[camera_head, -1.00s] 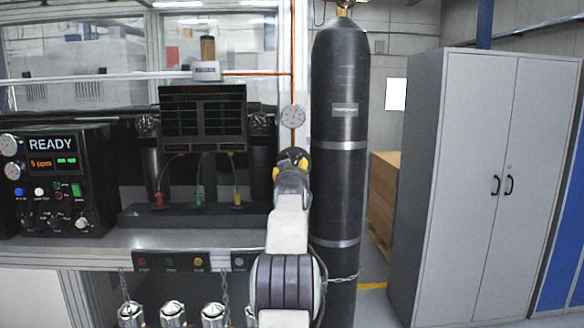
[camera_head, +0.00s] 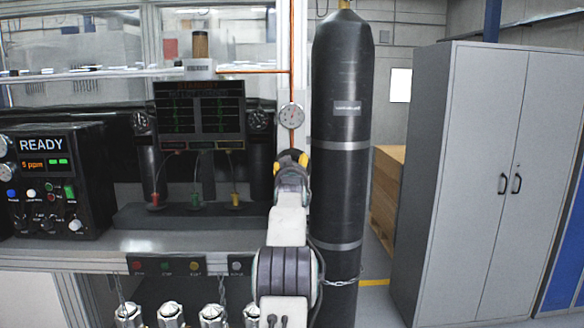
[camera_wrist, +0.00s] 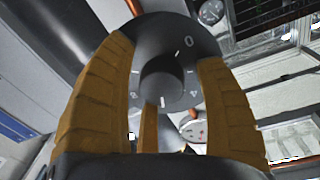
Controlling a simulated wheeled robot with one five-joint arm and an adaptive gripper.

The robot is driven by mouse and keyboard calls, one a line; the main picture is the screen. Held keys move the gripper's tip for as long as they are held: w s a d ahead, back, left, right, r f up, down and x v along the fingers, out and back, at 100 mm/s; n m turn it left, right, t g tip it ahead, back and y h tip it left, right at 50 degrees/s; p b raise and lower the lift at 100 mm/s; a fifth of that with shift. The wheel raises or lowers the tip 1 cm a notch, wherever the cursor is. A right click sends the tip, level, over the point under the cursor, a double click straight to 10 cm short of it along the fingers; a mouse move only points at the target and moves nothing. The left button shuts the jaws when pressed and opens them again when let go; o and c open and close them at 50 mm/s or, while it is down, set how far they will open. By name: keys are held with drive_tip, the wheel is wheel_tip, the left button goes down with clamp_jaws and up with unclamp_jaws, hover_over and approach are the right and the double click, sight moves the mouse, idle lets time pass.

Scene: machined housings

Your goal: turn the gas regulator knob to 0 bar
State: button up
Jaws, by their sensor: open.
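In the wrist view, a round dark regulator knob (camera_wrist: 162,72) stands out from a black dial plate (camera_wrist: 178,32) with white marks, among them a 0 at upper right and a 4 below it. A white line near the knob's lower edge points down in the picture. My gripper (camera_wrist: 165,62) is open, its yellow-brown fingers on either side of the knob; I cannot tell whether they touch it. In the head view, my gripper (camera_head: 291,158) is below a small round gauge (camera_head: 291,117), and its fingers hide the knob.
A tall black gas cylinder (camera_head: 340,90) stands just right of my arm. A bench (camera_head: 150,240) with a READY box (camera_head: 45,185) and a dark display (camera_head: 200,118) is at left. A grey cabinet (camera_head: 460,180) stands at right.

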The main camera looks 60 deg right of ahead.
drive_tip(key=shift+a, duration=0.1)
drive_tip(key=shift+c, duration=0.4)
drive_tip(key=c, duration=1.1)
drive_tip(key=shift+c, duration=0.2)
drive_tip(key=shift+b, duration=0.3)
drive_tip(key=n+b, duration=0.1)
drive_tip(key=n, duration=0.2)
drive_tip(key=shift+b, duration=0.35)
drive_tip(key=n+b, duration=0.1)
drive_tip(key=n, duration=0.4)
drive_tip(key=shift+n, duration=0.4)
